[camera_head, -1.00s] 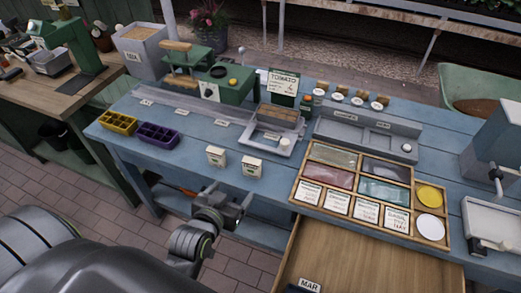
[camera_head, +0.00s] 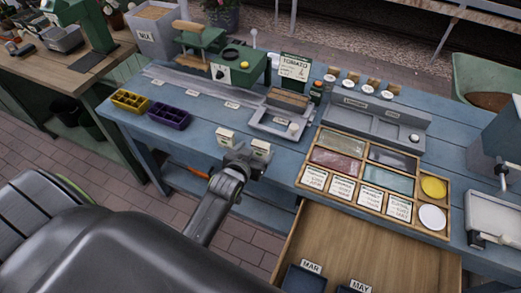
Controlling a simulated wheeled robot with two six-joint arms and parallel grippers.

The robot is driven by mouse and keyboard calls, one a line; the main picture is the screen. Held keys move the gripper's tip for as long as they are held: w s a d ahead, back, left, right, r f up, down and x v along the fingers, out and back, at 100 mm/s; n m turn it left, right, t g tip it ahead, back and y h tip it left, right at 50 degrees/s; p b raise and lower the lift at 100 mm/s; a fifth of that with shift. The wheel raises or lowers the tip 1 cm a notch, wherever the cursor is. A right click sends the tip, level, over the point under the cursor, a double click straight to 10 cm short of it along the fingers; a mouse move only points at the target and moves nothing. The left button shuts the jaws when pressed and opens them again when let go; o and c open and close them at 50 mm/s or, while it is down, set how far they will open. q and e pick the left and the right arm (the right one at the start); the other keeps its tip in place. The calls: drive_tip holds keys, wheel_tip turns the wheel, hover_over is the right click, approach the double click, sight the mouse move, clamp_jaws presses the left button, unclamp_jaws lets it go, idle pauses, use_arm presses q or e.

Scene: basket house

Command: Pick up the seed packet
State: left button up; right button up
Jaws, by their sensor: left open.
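A larger green and white TOMATO packet (camera_head: 295,67) stands upright farther back. My right gripper is not in view.
A wooden divided tray (camera_head: 348,138) with label cards lies to the right, above an open wooden drawer (camera_head: 365,246). Yellow (camera_head: 131,101) and purple (camera_head: 168,116) seed trays sit at the left. A grey tray (camera_head: 281,121) and a green machine (camera_head: 238,67) stand behind.

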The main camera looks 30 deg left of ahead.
sight(259, 146)
use_arm(q)
drive_tip(key=shift+p+x, duration=0.5)
drive_tip(key=shift+x, duration=2.2)
drive_tip(key=shift+s, duration=0.1)
drive_tip(key=shift+c, duration=0.2)
drive_tip(key=c, duration=1)
